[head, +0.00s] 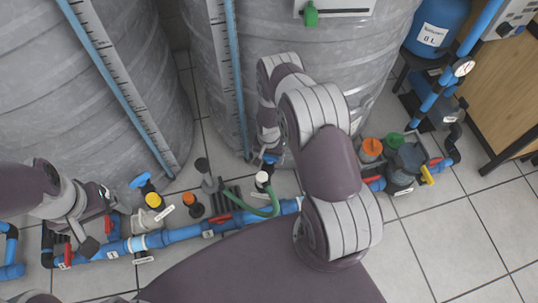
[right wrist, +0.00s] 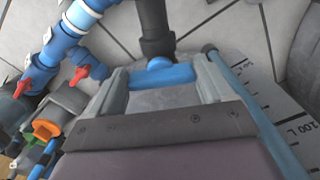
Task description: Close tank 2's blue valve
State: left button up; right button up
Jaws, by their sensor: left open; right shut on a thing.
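The blue valve handle (right wrist: 165,75) sits on a dark pipe fitting (right wrist: 153,25) in the right wrist view. My right gripper (right wrist: 162,88) is shut on this handle, one finger on each side. In the head view, the blue handle (head: 269,158) shows at the foot of the middle grey tank (head: 205,50), and my right arm hides much of the gripper there. My left gripper (head: 101,222) is open at the lower left, above the blue pipe and near a red valve handle. I cannot read a number on the tank.
Another blue handle (head: 140,181) stands by the left tank (head: 90,120). A blue pipe (head: 175,235) with red handles (head: 208,234) runs along the floor. Tiles at lower right (head: 455,245) are clear.

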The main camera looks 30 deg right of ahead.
aim_at(269, 157)
dwell(0.5)
jog(key=o, duration=0.8)
jog(key=shift+r, duration=0.1)
notch_tip(269, 157, up, 12)
jog(key=p, duration=0.5)
jog(key=shift+r+p, duration=0.25)
jog(key=shift+p, duration=0.05)
